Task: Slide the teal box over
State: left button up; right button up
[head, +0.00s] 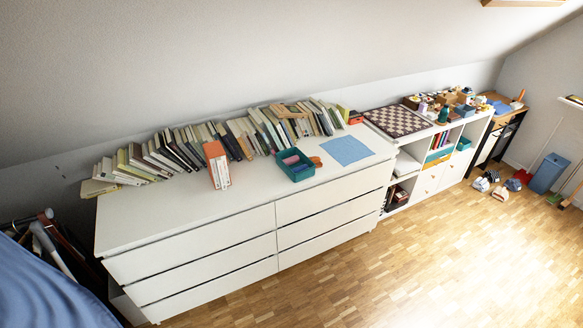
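The teal box (283,168) is an open-topped tray on the white dresser top, right of the middle, in front of the row of books. A pink item (291,160) and a bluish item (302,168) lie inside it. A flat blue square sheet (346,150) lies on the dresser to its right, a small gap away. An orange-brown round object (316,161) sits between the box and the sheet. Neither of my grippers is in view.
The white dresser (160,222) has closed drawers in two columns. A long row of books (190,143) lines its back edge. An orange-and-white upright item (217,164) stands left of the box. A lower shelf with a chessboard (398,121) adjoins at right. The wooden floor (400,270) in front is clear.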

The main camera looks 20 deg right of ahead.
aim_at(296, 177)
jog(key=u, duration=0.1)
jog(key=k, duration=0.4)
jog(key=z, duration=1.05)
jog(key=i, duration=0.85)
jog(key=z, duration=0.45)
jog(key=i, duration=0.9)
jog(key=u, duration=1.05)
jog(key=i, duration=0.8)
jog(key=u, duration=0.85)
